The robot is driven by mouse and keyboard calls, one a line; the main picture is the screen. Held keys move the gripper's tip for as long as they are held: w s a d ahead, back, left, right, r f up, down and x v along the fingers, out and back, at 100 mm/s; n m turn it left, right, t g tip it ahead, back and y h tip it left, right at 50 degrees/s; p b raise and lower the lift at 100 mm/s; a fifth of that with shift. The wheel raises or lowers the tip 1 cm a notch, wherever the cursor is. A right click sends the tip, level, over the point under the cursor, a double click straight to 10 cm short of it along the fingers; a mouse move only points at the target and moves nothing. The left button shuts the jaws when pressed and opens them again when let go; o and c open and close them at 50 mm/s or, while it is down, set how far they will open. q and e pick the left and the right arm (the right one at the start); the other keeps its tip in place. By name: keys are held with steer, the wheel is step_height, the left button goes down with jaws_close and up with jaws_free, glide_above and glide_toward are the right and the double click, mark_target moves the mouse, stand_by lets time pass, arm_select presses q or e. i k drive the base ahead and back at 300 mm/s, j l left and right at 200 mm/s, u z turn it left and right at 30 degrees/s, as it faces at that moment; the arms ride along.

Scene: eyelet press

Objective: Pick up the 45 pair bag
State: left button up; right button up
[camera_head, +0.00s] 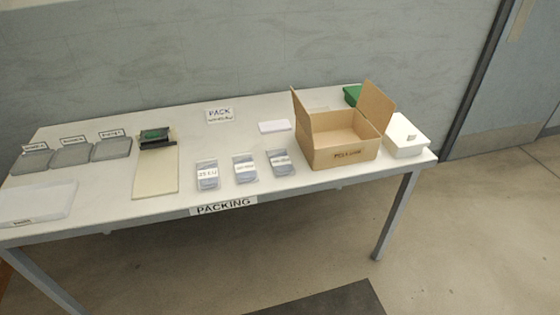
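Three small clear bags with white labels lie in a row near the front edge of the table. They are the left bag (207,175), the middle bag (245,169) and the right bag (281,162). The label print is too small and blurred to tell which one is the 45 pair bag. All three lie apart from one another with bare tabletop between them. Neither of my grippers shows in the head view.
An open cardboard box (345,153) stands right of the bags, flaps up. A white box (404,137) is beyond it. Left are a cream board (155,180) with a dark device (155,138), grey trays (72,154) and a white tray (38,202). A white pad (274,126) lies behind.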

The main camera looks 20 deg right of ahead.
mark_target(281, 164)
steer(key=i+l+u, duration=0.15)
steer(key=l, duration=0.65)
steer(key=i+l+u, duration=0.2)
steer(key=l, duration=0.6)
steer(key=i+l+u, duration=0.15)
steer(key=l, duration=0.7)
steer(key=l+u, duration=0.15)
steer(key=l, duration=0.65)
